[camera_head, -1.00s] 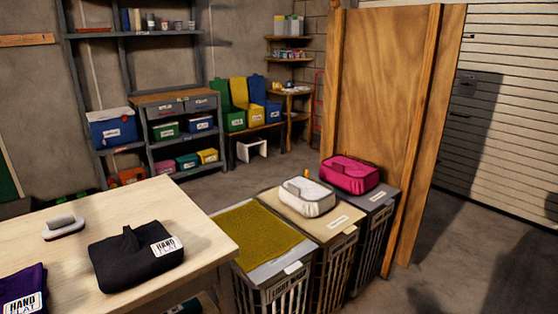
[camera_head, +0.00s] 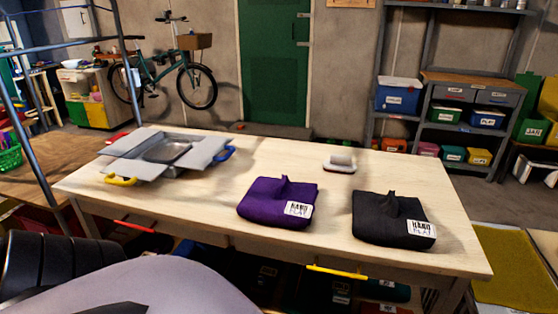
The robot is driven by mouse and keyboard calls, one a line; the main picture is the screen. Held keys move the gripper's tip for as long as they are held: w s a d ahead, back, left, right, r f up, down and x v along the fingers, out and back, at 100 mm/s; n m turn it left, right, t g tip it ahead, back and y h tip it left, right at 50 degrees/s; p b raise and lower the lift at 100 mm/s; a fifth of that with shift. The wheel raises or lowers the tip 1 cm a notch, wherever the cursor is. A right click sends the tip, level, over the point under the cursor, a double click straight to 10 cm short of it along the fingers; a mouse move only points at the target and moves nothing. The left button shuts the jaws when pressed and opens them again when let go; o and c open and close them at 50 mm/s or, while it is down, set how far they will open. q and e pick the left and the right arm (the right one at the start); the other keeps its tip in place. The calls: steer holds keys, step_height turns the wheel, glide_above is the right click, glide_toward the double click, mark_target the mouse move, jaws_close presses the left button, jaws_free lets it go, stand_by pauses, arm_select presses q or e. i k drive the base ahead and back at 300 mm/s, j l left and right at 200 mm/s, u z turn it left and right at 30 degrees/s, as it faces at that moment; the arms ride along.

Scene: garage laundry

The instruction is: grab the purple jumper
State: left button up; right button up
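The purple jumper (camera_head: 268,203) lies folded on the wooden table (camera_head: 230,160), near its front edge and around the middle. It has a small raised peak on top and a white label reading "HAND FLAT" at its front right corner. A similar black folded garment (camera_head: 382,222) with the same kind of label lies to its right, with a gap between them. Neither of my grippers shows in the head view. Nothing is touching the jumper.
A small white brush-like object (camera_head: 340,162) stands behind the garments. Yellow-topped hamper (camera_head: 515,265) stands at the right. Bins and drawers sit under the table.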

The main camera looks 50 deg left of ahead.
mark_target(284, 202)
steer(key=u, duration=1.6)
steer(key=i+l+z, duration=0.1)
steer(key=l, duration=0.3)
